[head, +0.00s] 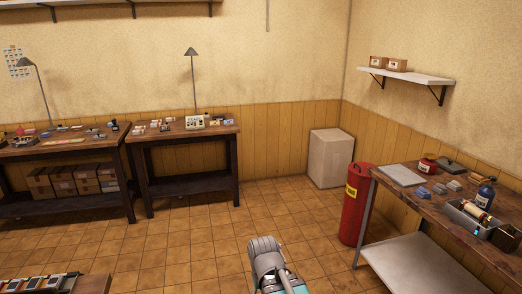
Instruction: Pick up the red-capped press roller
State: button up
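A small cylinder with a pale body and red at its end (482,207), which may be the red-capped press roller, is at a grey tray (461,217) on the right workbench. It is too small to tell its exact parts or how it rests in the tray. A grey and teal part of my arm (268,262) rises at the bottom centre, well left of that bench. My gripper's fingers do not show.
The right workbench (415,202) also holds a dark blue bottle (487,187), a red tin (427,165) and an open brown box (503,236). A red drum (356,205) stands at its left end. Two cluttered benches line the back wall. The tiled floor (205,250) between is clear.

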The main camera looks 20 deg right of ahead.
aim_at(468, 207)
jog(key=z, duration=0.3)
jog(key=i, duration=0.7)
jog(key=z, duration=1)
jog(key=i, duration=1)
jog(key=z, duration=0.55)
jog(key=k, duration=0.9)
jog(key=z, duration=0.15)
jog(key=i, duration=0.45)
jog(key=u, duration=0.05)
